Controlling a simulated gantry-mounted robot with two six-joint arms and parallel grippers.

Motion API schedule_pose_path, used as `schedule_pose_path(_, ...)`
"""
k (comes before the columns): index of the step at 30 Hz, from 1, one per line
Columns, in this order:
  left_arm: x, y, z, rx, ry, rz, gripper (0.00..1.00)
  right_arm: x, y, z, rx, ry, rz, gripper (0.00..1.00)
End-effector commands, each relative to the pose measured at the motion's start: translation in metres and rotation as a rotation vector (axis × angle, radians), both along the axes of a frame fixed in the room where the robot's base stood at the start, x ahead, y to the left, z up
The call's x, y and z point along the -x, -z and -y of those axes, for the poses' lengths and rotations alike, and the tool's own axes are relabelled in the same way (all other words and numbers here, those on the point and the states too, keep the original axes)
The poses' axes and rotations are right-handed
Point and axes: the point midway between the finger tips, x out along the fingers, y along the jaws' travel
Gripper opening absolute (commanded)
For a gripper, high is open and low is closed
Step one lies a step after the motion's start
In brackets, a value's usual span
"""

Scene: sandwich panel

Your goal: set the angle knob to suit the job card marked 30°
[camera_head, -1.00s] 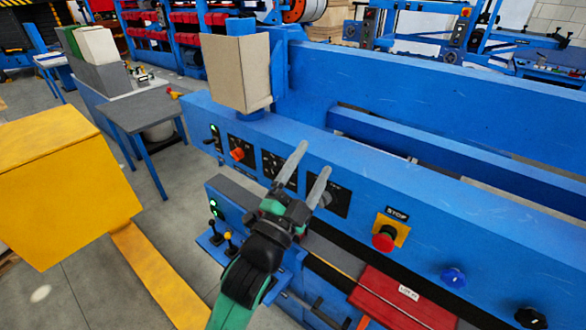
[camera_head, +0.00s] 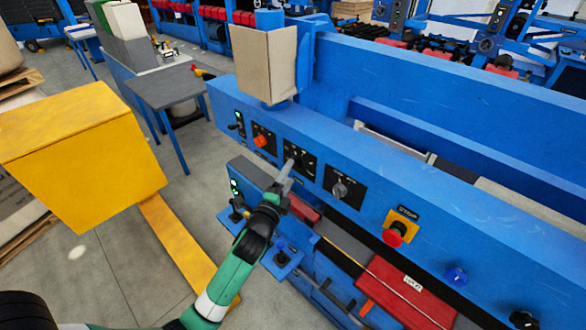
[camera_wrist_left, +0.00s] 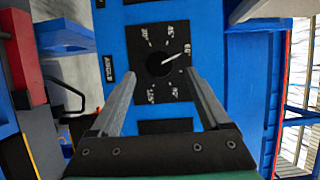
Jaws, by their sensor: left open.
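The angle knob (camera_wrist_left: 160,64) is a black round dial on a black plate on the blue panel. In the left wrist view, its white pointer aims at the mark that looks like 60. The plate's label reads ANGLE (camera_wrist_left: 107,72). In the head view, the angle knob seems to be on the middle black plate (camera_head: 307,168), partly behind my fingers. My left gripper (camera_head: 287,171) is open and empty in front of this plate. In the wrist view its fingers (camera_wrist_left: 160,92) stand apart below the dial, not closed on it. I cannot make out a job card marked 30°.
An orange knob (camera_head: 261,141) is left of the angle plate and a grey knob (camera_head: 340,189) is right. Farther right are a red stop button (camera_head: 393,237) and a blue button (camera_head: 455,276). A red panel (camera_head: 400,290) lies below. A yellow box (camera_head: 85,150) stands left.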

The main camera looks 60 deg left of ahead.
Motion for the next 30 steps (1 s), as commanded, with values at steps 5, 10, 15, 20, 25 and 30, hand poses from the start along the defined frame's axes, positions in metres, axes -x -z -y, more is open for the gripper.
schedule_pose_path(5, -0.022, 0.001, -0.020, -0.001, 0.000, 0.001, 0.80, 0.000, 0.006, 0.000, 0.000, 0.000, 0.000, 0.50)
schedule_pose_path(10, -0.029, 0.000, -0.026, 0.001, 0.000, 0.001, 0.80, 0.000, 0.006, 0.000, 0.000, 0.000, 0.000, 0.50)
schedule_pose_path(15, -0.029, 0.000, -0.026, 0.001, 0.000, 0.001, 0.80, 0.000, 0.006, 0.000, 0.000, 0.000, 0.000, 0.50)
schedule_pose_path(20, -0.029, 0.000, -0.026, 0.001, 0.000, 0.001, 0.57, 0.000, 0.006, 0.000, 0.000, 0.000, 0.000, 0.50)
schedule_pose_path(25, -0.029, 0.000, -0.026, 0.001, 0.001, 0.001, 0.26, 0.000, 0.006, 0.000, 0.000, 0.000, 0.000, 0.50)
schedule_pose_path(30, -0.029, 0.000, -0.026, 0.000, 0.001, 0.001, 0.00, 0.000, 0.006, 0.000, 0.000, 0.000, 0.000, 0.50)
